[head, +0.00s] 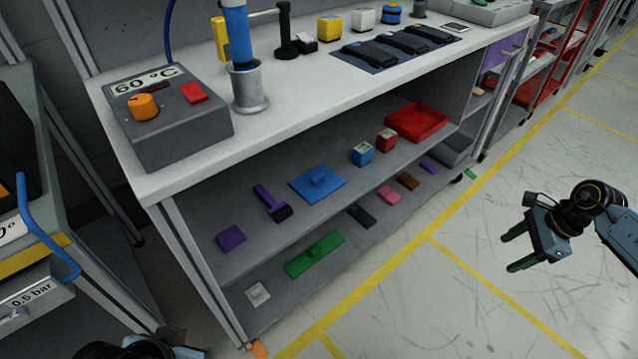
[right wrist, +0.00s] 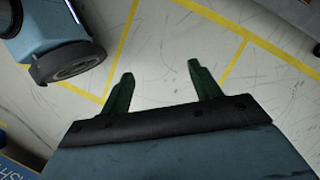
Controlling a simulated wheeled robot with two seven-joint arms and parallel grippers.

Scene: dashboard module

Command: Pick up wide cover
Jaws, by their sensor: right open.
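Two flat plates with a raised grip on top could be the wide cover; I cannot tell which. A blue one (head: 304,188) lies on the middle shelf under the workbench. A longer green one (head: 300,264) lies on the bottom shelf, in front of and below it. My right gripper (head: 507,253) is open and empty over the floor, well to the right of the shelves; its spread fingers also show in the right wrist view (right wrist: 160,72). My left gripper (head: 172,343) is only partly in view at the bottom edge, and its jaws cannot be made out.
The worktop (head: 290,118) overhangs the shelves. A purple block (head: 231,237), a dark brush-like tool (head: 271,203), blue and red cubes and a red tray (head: 417,121) share the shelves. A grey control box (head: 165,118) stands on top.

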